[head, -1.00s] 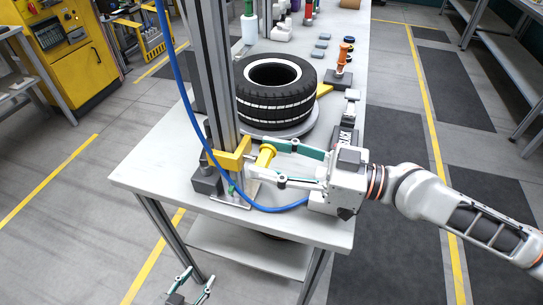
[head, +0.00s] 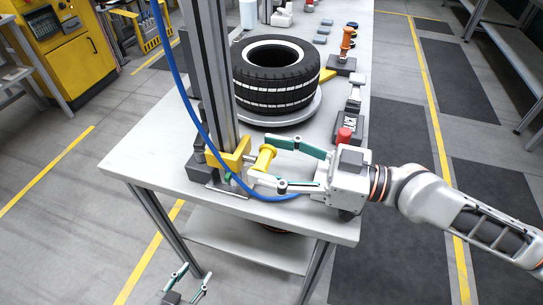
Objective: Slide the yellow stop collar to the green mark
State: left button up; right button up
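The yellow stop collar (head: 230,158) sits around the grey upright post (head: 213,90), low above its foot. Its yellow spool-shaped handle (head: 264,158) sticks out to the right. A small green mark (head: 228,177) shows just below the collar, partly hidden by the hose and collar. The exact finger contact is too small to make out. My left gripper (head: 187,283) is open and empty at the bottom, below table height.
A blue hose (head: 188,95) hangs in front of the post and loops under my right gripper. A tyre (head: 275,88) lies on a round plate (head: 285,117) behind. A red-topped item (head: 344,135) stands close behind my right gripper. The table's front left corner (head: 125,165) is clear.

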pick_arm(q)
jog(key=shift+f, duration=0.1)
jog(key=shift+s, duration=0.15)
pick_arm(e)
jog(key=v, duration=1.2)
dwell(0.6)
pick_arm(q)
jog(key=shift+c, duration=0.9)
jog(key=shift+f, duration=0.1)
